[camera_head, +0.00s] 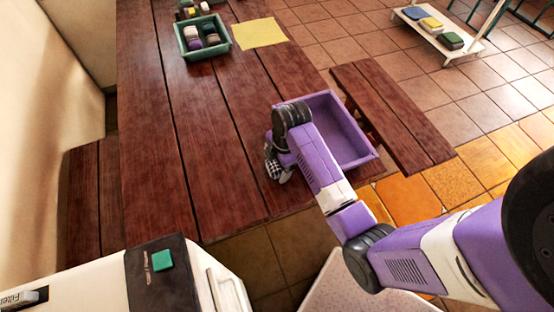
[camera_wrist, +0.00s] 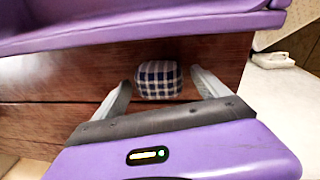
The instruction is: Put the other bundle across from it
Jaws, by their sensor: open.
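A small bundle in dark blue and white check (camera_wrist: 158,80) lies on the wooden table close beside the purple tray. My gripper (camera_wrist: 160,88) is open over it, with one finger on each side. A gap shows between the bundle and the right finger; the left finger is very close to it. In the head view my gripper (camera_head: 279,170) is low at the left side of the purple tray (camera_head: 368,156), and the checked bundle (camera_head: 271,168) is partly hidden there. A green tray (camera_head: 224,50) at the back holds several rolled bundles (camera_head: 194,44) in different colours.
A yellow sheet (camera_head: 259,33) lies right of the green tray. More small items (camera_head: 190,12) stand behind it. A bench (camera_head: 392,115) is beyond the purple tray. A white cabinet with a green block (camera_head: 162,260) is at front left. The table's middle (camera_head: 200,130) is clear.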

